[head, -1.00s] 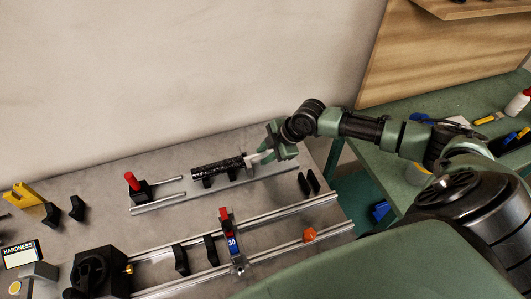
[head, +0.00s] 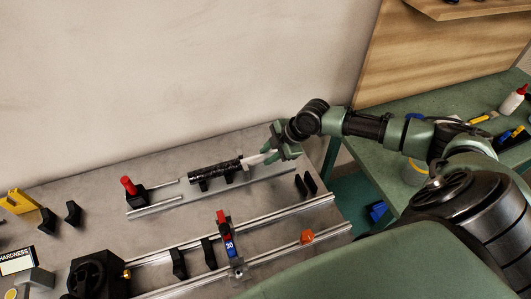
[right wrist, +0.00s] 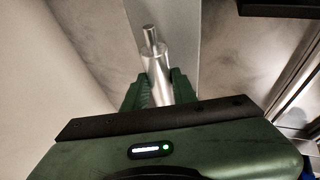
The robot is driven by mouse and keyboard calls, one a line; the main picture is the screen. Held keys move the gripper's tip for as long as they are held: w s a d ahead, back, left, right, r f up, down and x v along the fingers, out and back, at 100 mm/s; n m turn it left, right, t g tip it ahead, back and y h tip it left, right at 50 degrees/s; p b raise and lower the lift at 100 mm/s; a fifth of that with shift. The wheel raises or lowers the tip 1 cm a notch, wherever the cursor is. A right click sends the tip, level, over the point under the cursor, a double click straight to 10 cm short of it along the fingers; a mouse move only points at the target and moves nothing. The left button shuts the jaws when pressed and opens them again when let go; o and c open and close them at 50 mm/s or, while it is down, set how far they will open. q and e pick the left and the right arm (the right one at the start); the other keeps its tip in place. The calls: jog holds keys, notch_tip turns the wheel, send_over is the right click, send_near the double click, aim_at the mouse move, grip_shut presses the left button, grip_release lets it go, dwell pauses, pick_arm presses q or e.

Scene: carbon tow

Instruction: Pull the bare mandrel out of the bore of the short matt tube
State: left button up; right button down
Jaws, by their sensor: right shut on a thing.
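The short dark tube (head: 215,171) lies across black rests on the left part of a thin rail in the head view. The pale metal mandrel (head: 256,159) spans the space between the tube's right end and my right gripper (head: 272,153). Whether its tip is still in the bore is too small to tell. My right gripper is shut on the mandrel. In the right wrist view the mandrel (right wrist: 155,68) is a bright cylinder with a thinner stub at its end, between the green fingers (right wrist: 156,92); the tube does not show there. My left gripper is not in view.
A red-knobbed black stop (head: 132,189) stands left of the tube. Two black upright plates (head: 306,184) stand to the right. In front are long rails (head: 280,246) with a red and blue clamp marked 30 (head: 229,245). A wall rises behind the bench.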

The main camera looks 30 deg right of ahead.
jog(key=shift+s+d+b, duration=0.15)
jog(key=shift+s+d, duration=0.05)
jog(key=shift+d, duration=0.7)
jog(key=shift+s+d+b, duration=0.1)
jog(key=shift+s+d, duration=0.15)
jog(key=shift+d, duration=0.6)
jog(key=shift+s+d+b, duration=0.15)
jog(key=shift+s+d, duration=0.05)
jog(key=shift+d, duration=0.7)
jog(key=shift+s+d+b, duration=0.2)
jog(key=shift+d, duration=0.55)
jog(key=shift+s+d+b, duration=0.15)
jog(key=shift+d+b, duration=0.05)
jog(key=shift+d, duration=0.55)
jog(key=shift+s+d+b, duration=0.2)
jog(key=shift+d, duration=0.55)
jog(key=shift+d, duration=0.15)
